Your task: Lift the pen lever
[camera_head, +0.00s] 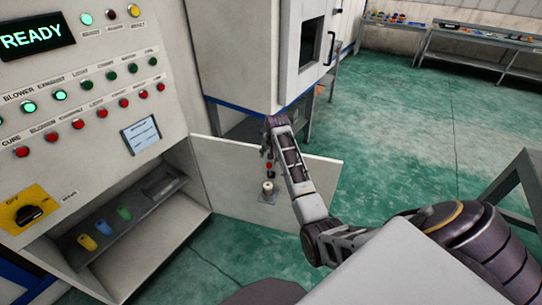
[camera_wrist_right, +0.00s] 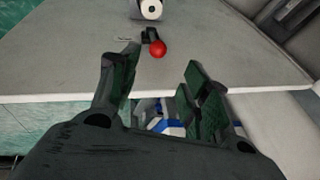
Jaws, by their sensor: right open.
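A small lever with a red ball knob (camera_wrist_right: 157,48) and a dark base (camera_wrist_right: 152,34) is mounted on a pale panel (camera_wrist_right: 60,50). In the head view, the same panel (camera_head: 225,170) stands out from the cabinet, and a red knob (camera_head: 274,152) shows close to my right gripper (camera_head: 267,146). In the wrist view my right gripper (camera_wrist_right: 157,68) is open and empty. The red knob lies just beyond the gap between its fingers, and no contact shows. My left gripper is not in view.
A pale cylinder (camera_head: 268,187) is fixed on the panel near the lever. A control console (camera_head: 85,100) with lit buttons stands at left, above a shelf (camera_head: 125,220) with coloured items. A white cabinet (camera_head: 240,50) stands behind. Green floor (camera_head: 420,130) is open at right.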

